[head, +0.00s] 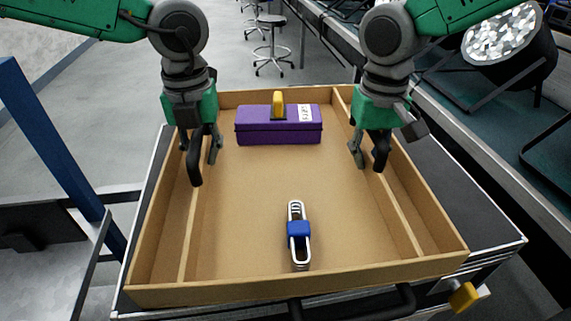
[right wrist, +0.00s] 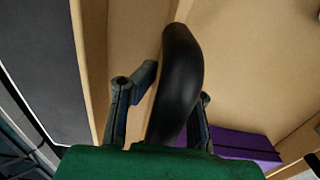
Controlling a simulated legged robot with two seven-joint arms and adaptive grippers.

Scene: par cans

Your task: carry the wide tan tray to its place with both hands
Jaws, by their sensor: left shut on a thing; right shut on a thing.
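The wide tan tray (head: 250,195) rests on a dark flat top with a light edge, in the middle of the head view. It has low walls and a thin inner strip along each side.
A purple case (head: 262,133) with a yellow handle lies at the tray's far end; it also shows in the right wrist view (right wrist: 235,143). A blue and white clip-like thing (head: 299,228) lies near the front. A stage lamp (head: 508,42) stands right. A blue post (head: 50,135) stands left.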

